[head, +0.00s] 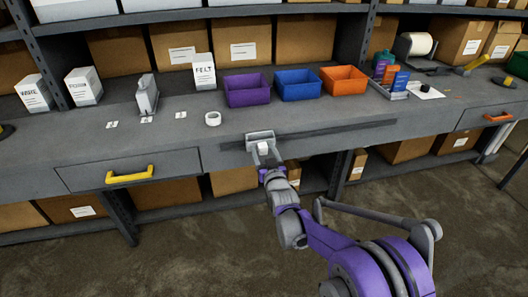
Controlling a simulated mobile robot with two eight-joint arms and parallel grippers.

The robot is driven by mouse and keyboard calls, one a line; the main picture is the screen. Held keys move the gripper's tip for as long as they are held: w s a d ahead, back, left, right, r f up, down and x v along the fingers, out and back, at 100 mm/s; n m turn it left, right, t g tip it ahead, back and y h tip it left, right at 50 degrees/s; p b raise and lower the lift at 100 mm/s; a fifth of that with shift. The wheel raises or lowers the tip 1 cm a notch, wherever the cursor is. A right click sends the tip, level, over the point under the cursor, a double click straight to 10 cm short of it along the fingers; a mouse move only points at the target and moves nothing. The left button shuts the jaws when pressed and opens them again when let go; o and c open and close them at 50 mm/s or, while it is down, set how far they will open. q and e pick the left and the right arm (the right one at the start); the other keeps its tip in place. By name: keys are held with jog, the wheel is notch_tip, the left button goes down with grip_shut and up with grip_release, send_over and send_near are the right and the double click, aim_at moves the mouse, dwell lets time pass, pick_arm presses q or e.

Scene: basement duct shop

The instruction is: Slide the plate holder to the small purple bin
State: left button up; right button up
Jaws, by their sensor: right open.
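My left gripper is not in view.
A blue bin (298,86) and an orange bin (344,81) stand right of the purple one. A tape roll (212,119) lies on the bench left of the holder. A yellow-handled drawer (130,174) is below left. The rail right of the holder is clear.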

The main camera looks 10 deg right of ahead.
jog(key=s, duration=1)
jog(key=shift+s, duration=0.4)
jog(key=s+r+g+p, duration=0.3)
jog(key=s+g+p, duration=0.9)
jog(key=s, duration=2)
jog(key=shift+s+d+g, duration=0.2)
jog(key=shift+d+g, duration=0.1)
jog(key=shift+d, duration=0.05)
jog(key=shift+r, duration=0.1)
